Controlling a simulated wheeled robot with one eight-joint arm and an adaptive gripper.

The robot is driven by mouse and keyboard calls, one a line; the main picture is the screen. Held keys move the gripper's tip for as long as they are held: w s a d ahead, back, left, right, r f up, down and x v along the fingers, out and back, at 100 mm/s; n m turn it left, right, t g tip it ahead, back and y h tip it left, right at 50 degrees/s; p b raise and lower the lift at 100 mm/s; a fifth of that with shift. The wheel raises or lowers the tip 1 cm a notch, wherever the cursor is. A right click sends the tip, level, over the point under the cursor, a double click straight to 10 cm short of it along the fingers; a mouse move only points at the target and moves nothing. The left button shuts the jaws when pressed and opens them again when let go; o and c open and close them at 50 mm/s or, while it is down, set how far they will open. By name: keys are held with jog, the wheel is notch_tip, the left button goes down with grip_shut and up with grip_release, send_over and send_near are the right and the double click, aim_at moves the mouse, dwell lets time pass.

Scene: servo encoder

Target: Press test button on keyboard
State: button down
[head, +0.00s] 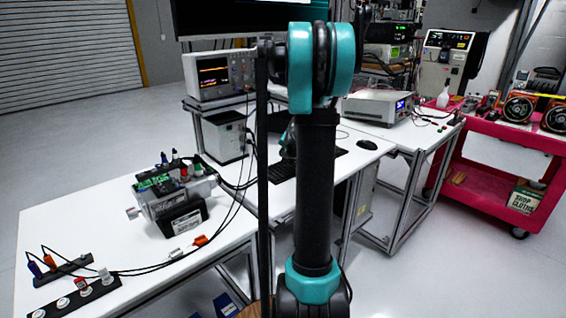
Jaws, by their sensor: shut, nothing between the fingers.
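The black keyboard (282,171) lies on the white middle table, in the centre of the head view. My upright arm crosses in front of it and hides its middle. A part of it shows to the left of the arm, and a dark strip shows to the right. The test button cannot be made out at this size. A small teal and dark part of my arm shows just above the keyboard, behind the upright link. My gripper's fingers do not show; the arm hides that area.
A black mouse (367,144) lies right of the keyboard. A monitor (240,17) hangs above, with an oscilloscope (213,75) on a shelf at left. A servo unit (175,200) with cables stands on the left table. A red cart (480,165) stands at right.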

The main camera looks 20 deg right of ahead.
jog(key=shift+f, duration=0.2)
jog(key=shift+f, duration=0.2)
jog(key=shift+f, duration=0.4)
dwell(0.9)
jog(key=shift+r, duration=0.85)
jog(key=shift+r, duration=2.5)
